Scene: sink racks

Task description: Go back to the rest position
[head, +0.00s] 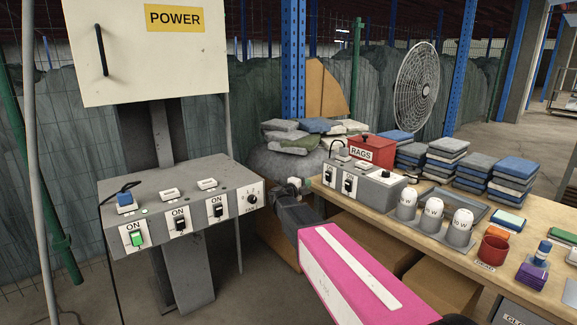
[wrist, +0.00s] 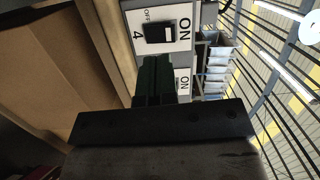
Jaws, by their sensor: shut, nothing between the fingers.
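My gripper (head: 294,186) is at the end of my pink arm in the middle of the head view. It is shut and empty, just left of the small grey switch box on the workbench. In the wrist view the dark shut fingers (wrist: 154,80) point at a white switch plate (wrist: 162,30) marked ON, OFF and 4, with a black rocker. I cannot tell whether the fingertips touch the box.
A grey control panel (head: 180,205) with ON switches, one lit green, stands at left under the POWER cabinet (head: 140,65). The workbench (head: 400,222) at right bears the switch box (head: 362,188), a red RAGS box (head: 366,150), white-topped cylinders (head: 433,210) and cloth stacks.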

